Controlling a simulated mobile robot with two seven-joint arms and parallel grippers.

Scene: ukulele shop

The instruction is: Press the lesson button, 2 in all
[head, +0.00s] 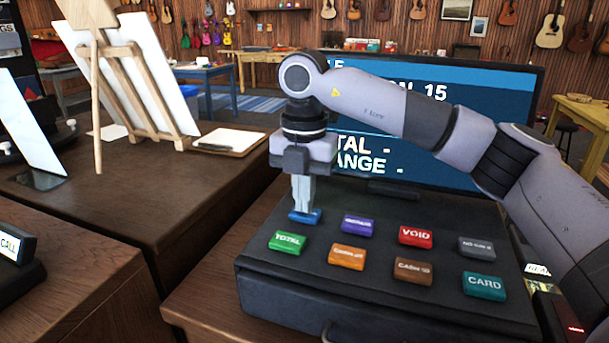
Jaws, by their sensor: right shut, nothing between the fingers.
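A dark cash register (345,292) stands on the counter with two rows of coloured keys. My right gripper (304,207) is shut and empty, pointing straight down at the blue key (296,217) at the left end of the back row. Its fingertips are on or just above that key; I cannot tell whether they press it. The fingers hide the key's label, so I cannot read whether it says lesson. The purple key (358,224) has a label too small to read. The register screen (480,100) is partly hidden by my right arm; "N 15" shows. My left gripper is out of view.
Close by are the green TOTAL (288,242), red VOID (416,236), orange (347,256), brown (413,271), grey (477,246) and teal CARD (484,285) keys.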

